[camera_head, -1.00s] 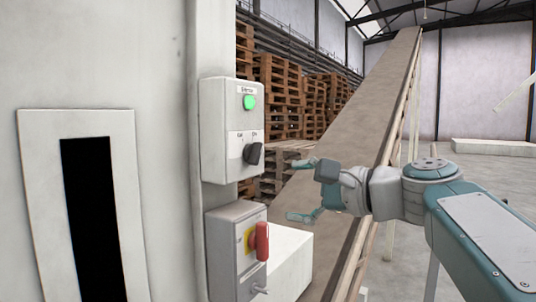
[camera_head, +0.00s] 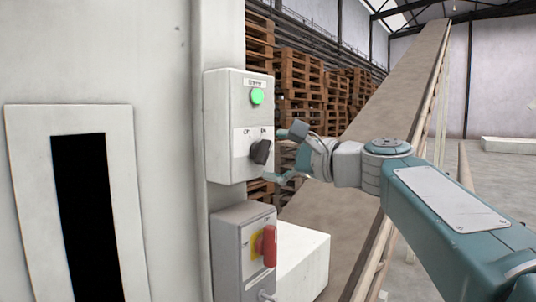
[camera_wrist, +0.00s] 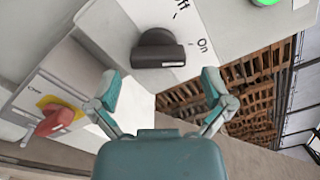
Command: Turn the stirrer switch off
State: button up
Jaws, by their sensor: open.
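The stirrer switch is a black rotary knob (camera_head: 260,152) on the lower half of a white control box (camera_head: 226,128). A lit green lamp (camera_head: 257,97) sits above it. The knob's tip leans toward the right-hand mark, which reads "On" in the wrist view. My gripper (camera_head: 286,152) is just right of the knob, open and empty. In the wrist view the knob (camera_wrist: 158,50) lies ahead of the two spread fingertips (camera_wrist: 161,88), apart from them, with its bar lying nearly level across the picture.
Below is a grey box with a red handle (camera_head: 269,246) on a yellow plate; it shows at left in the wrist view. A white block (camera_head: 303,262) juts out beside it. A sloping conveyor (camera_head: 400,95) and stacked wooden pallets (camera_head: 300,80) stand behind.

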jog(key=shift+x, duration=0.8)
jog(key=shift+a, duration=0.5)
jog(key=shift+d, duration=0.2)
jog(key=c, duration=1.1)
jog(key=shift+f+n, duration=0.1)
jog(key=shift+n, duration=0.2)
jog(key=n, duration=1.1)
jog(key=shift+n, duration=0.3)
